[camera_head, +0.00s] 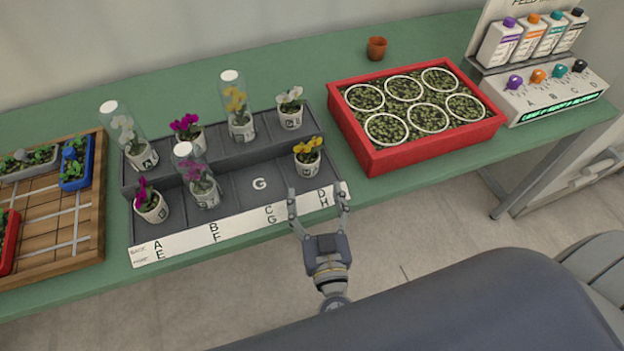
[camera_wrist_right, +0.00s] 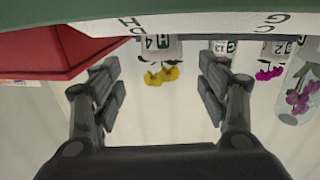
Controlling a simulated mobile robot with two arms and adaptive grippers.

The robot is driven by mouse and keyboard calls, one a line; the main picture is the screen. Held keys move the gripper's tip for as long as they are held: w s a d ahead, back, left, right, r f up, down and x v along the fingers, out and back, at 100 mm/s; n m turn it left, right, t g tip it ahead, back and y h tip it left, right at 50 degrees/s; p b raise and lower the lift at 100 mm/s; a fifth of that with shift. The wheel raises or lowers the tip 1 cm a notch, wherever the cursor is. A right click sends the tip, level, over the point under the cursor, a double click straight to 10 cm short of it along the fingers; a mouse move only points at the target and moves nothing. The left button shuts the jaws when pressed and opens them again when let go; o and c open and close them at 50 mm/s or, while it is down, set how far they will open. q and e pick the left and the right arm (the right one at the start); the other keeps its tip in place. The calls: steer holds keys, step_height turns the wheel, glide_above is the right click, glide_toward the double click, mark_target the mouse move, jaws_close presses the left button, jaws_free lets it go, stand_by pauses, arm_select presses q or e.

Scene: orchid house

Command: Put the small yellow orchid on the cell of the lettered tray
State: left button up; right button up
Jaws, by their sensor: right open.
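The small yellow orchid (camera_head: 308,158) stands upright in a white pot in the front-right cell, H, of the dark lettered tray (camera_head: 237,221). It also shows upside down in the right wrist view (camera_wrist_right: 161,74). Front cell G (camera_head: 259,184), to its left, is empty. Another yellow orchid (camera_head: 238,112) stands in the back row under a clear cover. My right gripper (camera_head: 318,196) is open and empty at the tray's front edge, just in front of the small yellow orchid. In the wrist view its flowers appear between my fingers (camera_wrist_right: 160,88), apart from them. My left gripper is not in view.
Several white and magenta orchids, some covered, fill other tray cells. A red box (camera_head: 378,158) of seedlings stands close at the right. A wooden grid board (camera_head: 85,215) lies left, a terracotta pot (camera_head: 376,48) at the back, and a bottle stand (camera_head: 550,95) far right.

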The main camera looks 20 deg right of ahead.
steer(key=shift+s+a, duration=0.15)
steer(key=shift+s, duration=0.9)
steer(key=shift+r, duration=0.1)
